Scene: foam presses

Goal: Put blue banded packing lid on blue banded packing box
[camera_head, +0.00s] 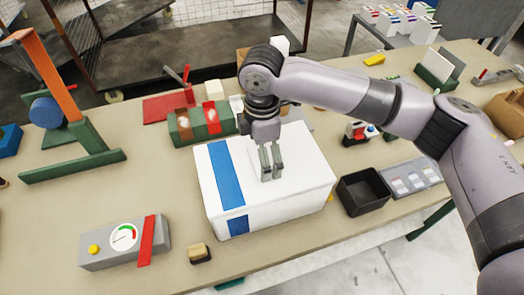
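The blue banded packing box (285,207) is white and stands upright near the front middle of the table. A white lid (300,165) with a blue band (226,174) lies over its top. The band continues down the front face, and no clear gap shows between lid and box. My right gripper (271,178) points down over the middle of the lid. Its two fingers are close together with nothing visible between them. Whether the fingertips touch the lid I cannot tell. My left gripper is not in view.
A grey gauge box (124,243) with a red lever stands at the front left. A green press frame (88,150) is at the left. A green holder (190,128) stands behind the box. A black open tray (363,191) is close at its right. The front left table is mostly clear.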

